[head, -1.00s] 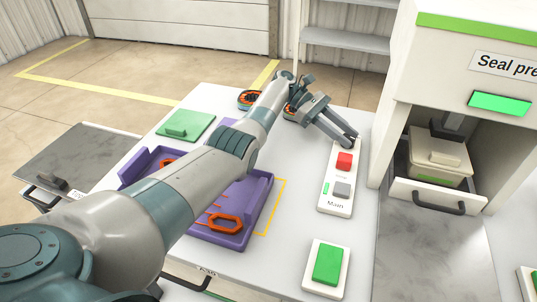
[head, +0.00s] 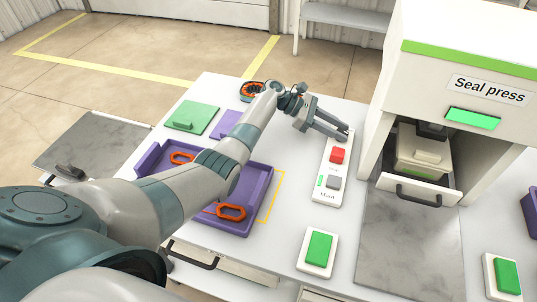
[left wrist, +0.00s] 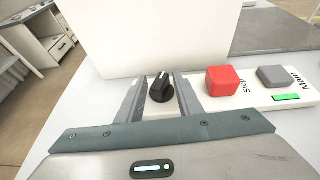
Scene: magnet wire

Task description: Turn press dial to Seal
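A black dial (left wrist: 161,88) shows in the left wrist view at the end of a white control panel, beside a red button (left wrist: 222,81). Its pointer ridge stands up toward the camera; no marking for its setting is readable. My left gripper (left wrist: 160,98) is open, with one finger on each side of the dial and a gap showing around it. In the head view my left gripper (head: 343,134) is over the far end of the panel (head: 325,190) and hides the dial. The seal press (head: 462,100) stands to the right. My right gripper is not in view.
The panel has a grey button (head: 333,183) and the label Main. A green button box (head: 318,250) is nearer. A purple tray (head: 262,190) with orange rings (head: 231,212) lies under my left arm. A beige block (head: 420,150) sits in the press drawer (head: 400,186).

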